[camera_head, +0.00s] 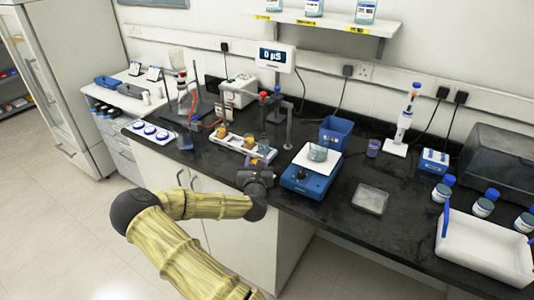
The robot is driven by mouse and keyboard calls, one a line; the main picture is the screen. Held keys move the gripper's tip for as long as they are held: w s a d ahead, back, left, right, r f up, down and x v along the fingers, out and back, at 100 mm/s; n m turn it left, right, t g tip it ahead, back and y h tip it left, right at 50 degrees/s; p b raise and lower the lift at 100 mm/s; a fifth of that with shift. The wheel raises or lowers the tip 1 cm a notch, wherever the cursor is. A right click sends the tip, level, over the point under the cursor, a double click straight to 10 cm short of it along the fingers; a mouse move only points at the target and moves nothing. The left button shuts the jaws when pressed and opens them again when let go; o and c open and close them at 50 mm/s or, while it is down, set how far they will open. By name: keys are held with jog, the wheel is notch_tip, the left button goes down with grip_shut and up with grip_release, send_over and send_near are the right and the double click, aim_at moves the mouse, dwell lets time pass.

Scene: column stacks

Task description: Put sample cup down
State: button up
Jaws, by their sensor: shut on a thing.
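My arm reaches in from the bottom, and its dark wrist is at the front edge of the black bench. My gripper (262,160) is small here and partly hidden by the wrist. I cannot tell whether the cup touches the tray. Other cups with orange-yellow contents (222,131) stand in the tray to the left.
A blue balance (306,182) bearing a glass beaker (317,153) stands close on the right. Clamp stands and tubing (193,100) are behind on the left. A blue bin (332,134) is behind the balance.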

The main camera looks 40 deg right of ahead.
jog(key=s+a+f+n+t+y, duration=0.1)
jog(key=a+f+n+y, duration=0.1)
jog(key=a+f, duration=0.3)
jog(key=s+a+f+n+t+y, duration=0.1)
jog(key=a+f+y, duration=0.4)
jog(key=a, duration=0.8)
jog(key=s+a+f+n+t+y, duration=0.1)
jog(key=s+a+f+n+y, duration=0.1)
jog(key=a+f, duration=0.5)
jog(key=a+n+y, duration=0.1)
jog(key=a+n, duration=0.1)
jog(key=shift+s+a+n+t+y, duration=0.2)
jog(key=shift+a+n+t+y, duration=0.1)
jog(key=shift+a+t, duration=0.1)
jog(key=shift+f, duration=0.1)
